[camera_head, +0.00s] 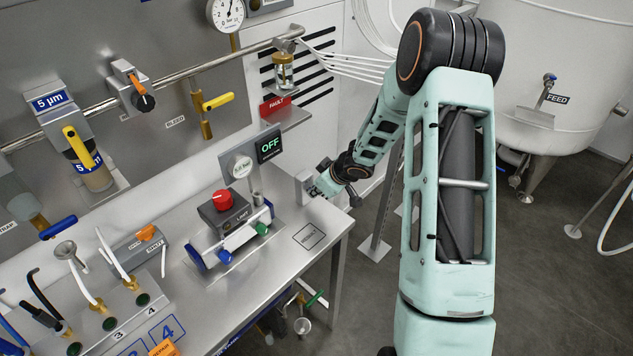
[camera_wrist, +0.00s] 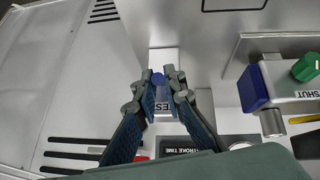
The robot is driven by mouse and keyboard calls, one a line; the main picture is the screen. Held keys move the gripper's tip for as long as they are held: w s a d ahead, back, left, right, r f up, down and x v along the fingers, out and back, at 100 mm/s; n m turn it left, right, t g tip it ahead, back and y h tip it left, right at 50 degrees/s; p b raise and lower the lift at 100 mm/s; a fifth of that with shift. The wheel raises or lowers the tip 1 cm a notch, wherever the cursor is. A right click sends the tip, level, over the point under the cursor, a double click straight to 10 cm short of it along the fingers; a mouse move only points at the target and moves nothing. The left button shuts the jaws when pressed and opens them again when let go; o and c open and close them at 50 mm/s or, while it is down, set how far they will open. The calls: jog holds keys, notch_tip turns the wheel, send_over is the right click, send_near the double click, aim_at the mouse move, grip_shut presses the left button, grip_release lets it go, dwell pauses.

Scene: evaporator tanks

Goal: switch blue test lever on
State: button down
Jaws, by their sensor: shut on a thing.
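The blue test lever (camera_wrist: 157,78) shows as a small blue end between my fingertips in the wrist view. Part of a label reading "ES" (camera_wrist: 164,107) shows just below it on a pale housing. My gripper (camera_wrist: 160,90) is shut on the lever, one dark finger on each side. In the head view my gripper (camera_head: 322,183) is beside a small pale box (camera_head: 303,188) near the bench's right end, and the lever itself is hidden there. A display (camera_head: 269,145) behind it reads OFF in green.
A valve unit with a red knob (camera_head: 222,198) and blue and green ends stands left of my gripper. A red FAULT sign (camera_head: 274,106) hangs on the shelf behind. A marked square (camera_head: 309,236) lies on bare bench in front.

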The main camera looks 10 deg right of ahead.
jog(key=shift+p, duration=0.4)
jog(key=c, duration=2)
grip_release()
jog(key=shift+r, duration=0.1)
jog(key=v, duration=1.2)
jog(key=shift+w+a, duration=0.1)
